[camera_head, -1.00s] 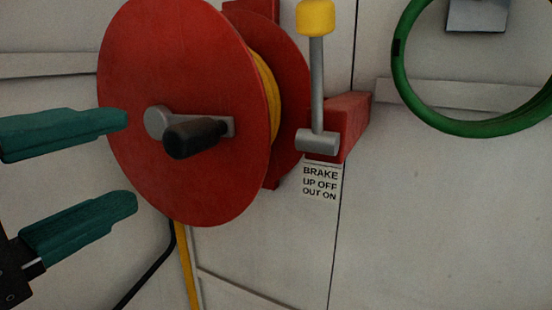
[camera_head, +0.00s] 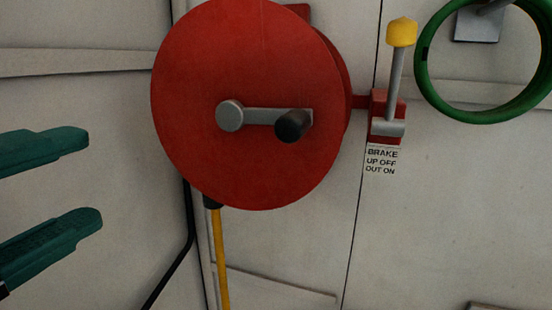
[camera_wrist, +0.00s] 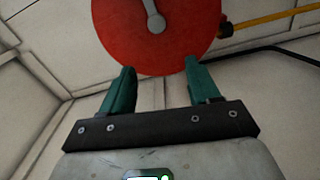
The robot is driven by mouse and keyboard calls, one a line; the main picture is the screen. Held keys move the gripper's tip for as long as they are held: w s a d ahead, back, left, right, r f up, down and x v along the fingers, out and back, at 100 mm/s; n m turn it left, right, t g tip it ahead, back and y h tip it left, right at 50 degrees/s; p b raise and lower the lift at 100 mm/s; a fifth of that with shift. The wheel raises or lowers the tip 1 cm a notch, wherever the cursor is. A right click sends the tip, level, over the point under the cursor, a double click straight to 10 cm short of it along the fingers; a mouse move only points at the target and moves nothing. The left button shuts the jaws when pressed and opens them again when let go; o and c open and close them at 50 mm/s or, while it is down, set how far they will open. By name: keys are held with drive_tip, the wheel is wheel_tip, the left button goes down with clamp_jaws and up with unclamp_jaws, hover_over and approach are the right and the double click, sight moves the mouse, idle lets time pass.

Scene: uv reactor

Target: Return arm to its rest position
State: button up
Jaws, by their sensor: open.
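My gripper (camera_head: 95,180) is at the left edge of the head view, its two green fingers apart with nothing between them. In the wrist view my gripper (camera_wrist: 160,82) also shows open and empty, with the red reel (camera_wrist: 160,55) beyond the fingertips. In the head view the red reel (camera_head: 215,60) is on the wall to the right of my gripper and apart from it. The reel's grey crank (camera_head: 262,116) ends in a black handle (camera_head: 293,126). The rest of my arm is hidden.
A brake lever with a yellow knob (camera_head: 402,32) stands upright on a red bracket (camera_head: 384,104), above a brake label (camera_head: 382,162). A green ring (camera_head: 424,85) hangs at upper right. A yellow hose (camera_head: 221,260) and black cable (camera_head: 176,266) run below the reel.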

drive_tip(key=w+d+f+m+g, duration=0.15)
drive_tip(key=w+d+f, duration=0.3)
drive_tip(key=f, duration=0.45)
drive_tip(key=w+d+f+g, duration=0.2)
drive_tip(key=w+d+f, duration=0.2)
drive_tip(key=d+f, duration=0.3)
drive_tip(key=w+d+f+m+g, duration=0.15)
drive_tip(key=w+d+f, duration=0.3)
drive_tip(key=f, duration=0.55)
drive_tip(key=s+d+f+m+g+y+b, duration=0.1)
drive_tip(key=s+d+f+g, duration=0.1)
drive_tip(key=d+f, duration=0.6)
drive_tip(key=s+d+f+m+g, duration=0.1)
drive_tip(key=s+d+f+g, duration=0.15)
drive_tip(key=d+f, duration=0.55)
drive_tip(key=s+d+f+m+g+y, duration=0.1)
drive_tip(key=s+d+f+m+g, duration=0.1)
drive_tip(key=s, duration=0.5)
drive_tip(key=s+d+f+m+g+y, duration=0.2)
drive_tip(key=s+d+f, duration=0.3)
drive_tip(key=s+f, duration=0.3)
drive_tip(key=s+d+f+m+g+y+b, duration=0.1)
drive_tip(key=s+d+f+m+g, duration=0.1)
drive_tip(key=s+d+f+m, duration=0.2)
drive_tip(key=s+f, duration=0.3)
drive_tip(key=shift+s+d+f+m+y, duration=0.2)
drive_tip(key=shift+s+d+m+y, duration=0.1)
drive_tip(key=shift+d, duration=0.05)
